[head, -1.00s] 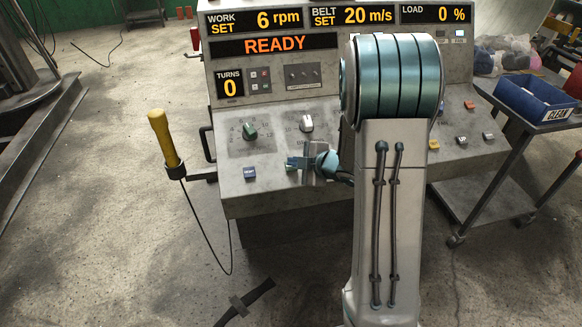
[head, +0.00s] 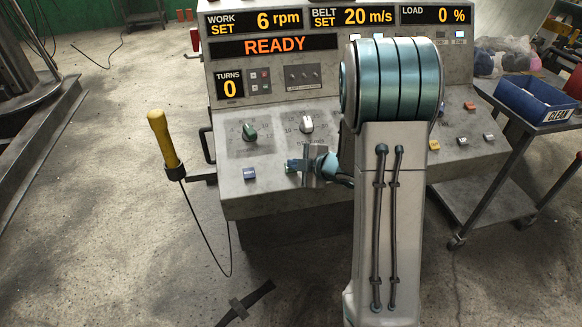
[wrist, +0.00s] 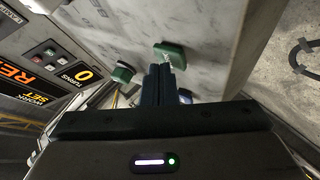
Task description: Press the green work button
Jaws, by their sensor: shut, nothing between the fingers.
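The green work button (wrist: 168,52) shows in the wrist view as a green block on the sloped grey panel, just beyond my fingertips. In the head view my gripper and wrist hide it. My gripper (wrist: 164,68) is shut and empty, its two dark fingers side by side and pointing at the panel beside the button. The tips overlap the button's lower edge in the picture; I cannot tell whether they touch it. In the head view my gripper (head: 291,165) is low over the panel, right of the blue button (head: 249,173).
A green knob (head: 249,133) and a white-capped knob (head: 306,124) stand behind my gripper. The display reads READY (head: 275,45), turns 0 and load 0 %. Yellow and red buttons are further right. A yellow-handled lever (head: 163,138) stands left, and a blue bin (head: 537,100) sits on a cart.

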